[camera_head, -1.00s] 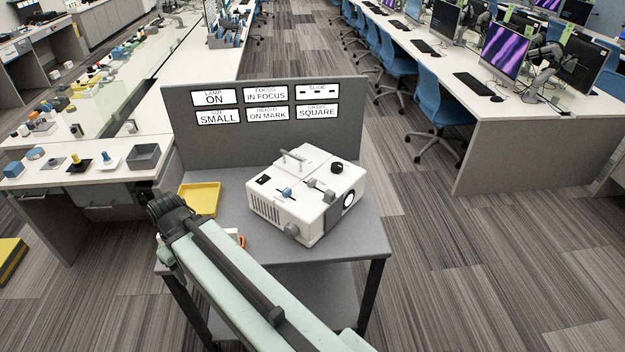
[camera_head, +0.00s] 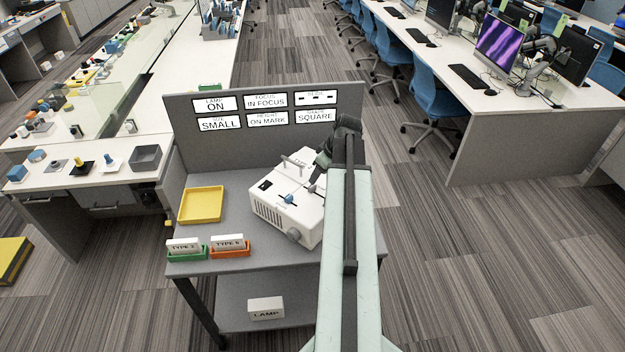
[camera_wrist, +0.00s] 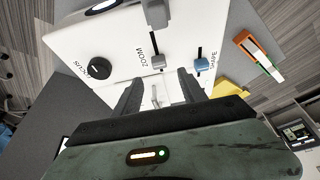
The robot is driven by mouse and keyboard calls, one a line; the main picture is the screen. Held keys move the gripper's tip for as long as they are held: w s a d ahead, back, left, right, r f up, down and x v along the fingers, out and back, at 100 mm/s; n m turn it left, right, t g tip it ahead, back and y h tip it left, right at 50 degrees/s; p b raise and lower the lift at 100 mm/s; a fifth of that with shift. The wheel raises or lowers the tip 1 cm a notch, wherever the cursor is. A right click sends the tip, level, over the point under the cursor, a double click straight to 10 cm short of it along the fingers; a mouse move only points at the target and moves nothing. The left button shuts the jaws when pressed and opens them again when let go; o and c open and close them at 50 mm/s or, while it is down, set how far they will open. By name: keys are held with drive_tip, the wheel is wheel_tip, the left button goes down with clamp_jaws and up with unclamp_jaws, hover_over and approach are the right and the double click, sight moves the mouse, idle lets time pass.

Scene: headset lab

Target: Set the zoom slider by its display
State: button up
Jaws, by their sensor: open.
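The white projector (camera_head: 275,208) stands on a grey cart. The grey zoom slider (camera_wrist: 157,61) sits in its slot beside the ZOOM label in the wrist view; its knob also shows in the head view (camera_head: 312,189). The size display (camera_head: 219,124) on the grey panel reads SMALL. My gripper (camera_wrist: 158,80) is open above the projector top, its fingers on either side of the slider's line, with nothing between them. Whether they touch the slider cannot be told. In the head view my arm hides the projector's right part.
The blue shape slider (camera_wrist: 201,64) and black focus knob (camera_wrist: 99,68) flank the zoom slider. A carry handle (camera_head: 293,161) stands on top. A yellow tray (camera_head: 201,204) and green (camera_head: 187,254) and orange (camera_head: 230,252) holders are left. Other displays read ON, IN FOCUS, ON MARK, SQUARE.

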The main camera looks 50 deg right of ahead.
sight(313, 187)
drive_tip(key=b+x, duration=0.7)
drive_tip(key=x, duration=0.1)
drive_tip(key=shift+s+f+b, duration=0.1)
drive_tip(key=shift+b, duration=0.2)
drive_tip(key=shift+c, duration=0.3)
clamp_jaws()
drive_tip(key=shift+s, duration=0.1)
idle(0.8)
